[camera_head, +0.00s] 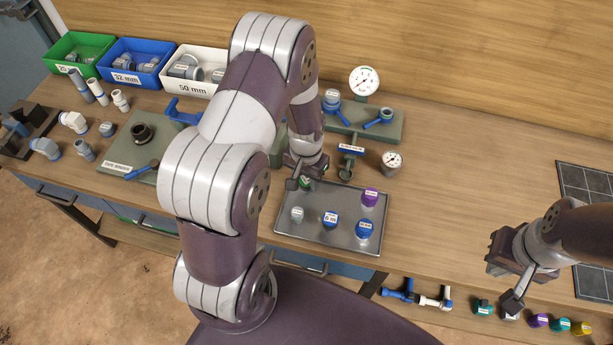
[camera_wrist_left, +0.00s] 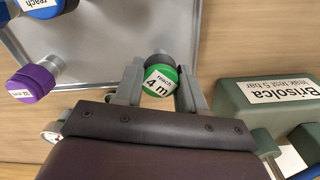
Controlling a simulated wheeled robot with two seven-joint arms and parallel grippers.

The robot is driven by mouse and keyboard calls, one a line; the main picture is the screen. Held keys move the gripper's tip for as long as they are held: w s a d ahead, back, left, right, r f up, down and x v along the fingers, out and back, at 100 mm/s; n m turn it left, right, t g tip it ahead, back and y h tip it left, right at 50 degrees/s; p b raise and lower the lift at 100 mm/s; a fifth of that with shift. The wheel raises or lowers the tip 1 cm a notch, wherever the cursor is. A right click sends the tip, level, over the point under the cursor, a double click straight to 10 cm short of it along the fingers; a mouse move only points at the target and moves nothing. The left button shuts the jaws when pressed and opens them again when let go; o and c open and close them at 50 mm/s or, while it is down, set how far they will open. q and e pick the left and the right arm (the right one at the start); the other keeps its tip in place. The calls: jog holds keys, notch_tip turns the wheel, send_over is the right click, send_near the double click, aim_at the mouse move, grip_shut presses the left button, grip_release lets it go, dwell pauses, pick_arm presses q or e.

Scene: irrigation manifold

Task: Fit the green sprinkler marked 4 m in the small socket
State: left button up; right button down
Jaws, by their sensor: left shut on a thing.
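The green sprinkler marked 4 m (camera_wrist_left: 160,82) sits between the two fingers of my left gripper (camera_wrist_left: 160,92), which is shut on it. In the head view my left gripper (camera_head: 303,181) is at the back left corner of the metal tray (camera_head: 290,232), and only a bit of green shows there. I cannot pick out the small socket; my left arm covers part of the bench. My right gripper (camera_head: 512,295) is at the lower right, and its jaw gap is unclear.
The tray holds a purple sprinkler (camera_head: 370,197), blue ones (camera_head: 364,230) and a grey one (camera_head: 297,214). Behind it stands a green-grey test block (camera_head: 350,122) with blue valves and a gauge (camera_head: 364,80). A loose gauge (camera_head: 392,161) stands nearby. Bench right of the tray is clear.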

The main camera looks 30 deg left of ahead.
aim_at(306, 179)
pick_arm(q)
jog(key=shift+f, duration=0.1)
jog(key=o, duration=1.1)
jog(key=shift+c, duration=0.2)
jog(key=shift+r, duration=0.35)
notch_tip(306, 179, up, 11)
jog(key=b, duration=0.2)
jog(key=s+d+r+t, duration=0.1)
jog(key=s+d+r, duration=0.2)
jog(key=s, duration=0.6)
jog(key=shift+d+r, duration=0.25)
jog(key=shift+d, duration=0.95)
